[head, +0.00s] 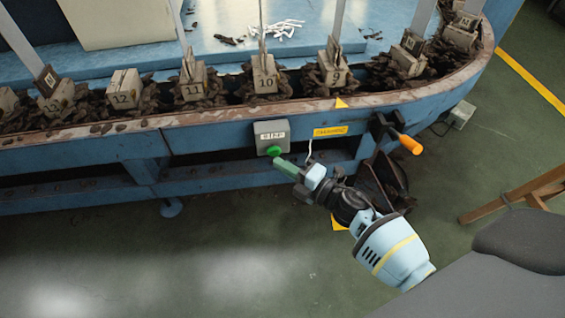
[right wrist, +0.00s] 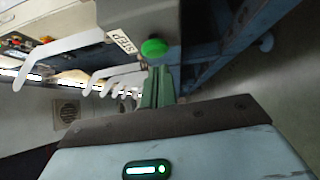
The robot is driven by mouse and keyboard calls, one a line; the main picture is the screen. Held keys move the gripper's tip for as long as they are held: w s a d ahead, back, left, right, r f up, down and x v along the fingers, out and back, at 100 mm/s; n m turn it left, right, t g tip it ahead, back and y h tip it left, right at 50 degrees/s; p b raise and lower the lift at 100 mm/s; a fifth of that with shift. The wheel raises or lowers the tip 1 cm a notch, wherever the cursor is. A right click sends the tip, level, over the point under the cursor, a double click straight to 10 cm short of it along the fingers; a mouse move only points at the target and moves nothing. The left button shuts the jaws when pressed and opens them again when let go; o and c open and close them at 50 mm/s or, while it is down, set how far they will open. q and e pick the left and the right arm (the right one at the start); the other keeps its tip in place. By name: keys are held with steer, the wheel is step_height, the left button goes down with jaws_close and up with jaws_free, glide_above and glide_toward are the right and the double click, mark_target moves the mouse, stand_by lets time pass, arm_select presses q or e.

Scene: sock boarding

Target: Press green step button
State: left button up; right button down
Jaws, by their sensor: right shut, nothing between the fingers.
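The green step button (head: 274,151) sticks out from the underside of a grey box (head: 271,134) with a "STEP" label, fixed to the blue machine's front edge. In the right wrist view the button (right wrist: 153,48) shows as a round green knob just beyond my fingertips. My right gripper (head: 279,163) is shut and empty, its green fingers (right wrist: 158,82) together and pointed at the button. The tips are very close to the button; I cannot tell whether they touch it. My left gripper is not in view.
The blue machine rail (head: 220,134) carries numbered blocks among dark brown pieces. An orange-handled lever (head: 410,145) and a dark bin (head: 385,182) are right of the box. A wooden frame (head: 515,193) and dark seat (head: 525,240) stand at right. Green floor lies open in front.

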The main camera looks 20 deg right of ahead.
steer(key=shift+w+d, duration=0.2)
steer(key=shift+w, duration=0.4)
steer(key=shift+w, duration=0.1)
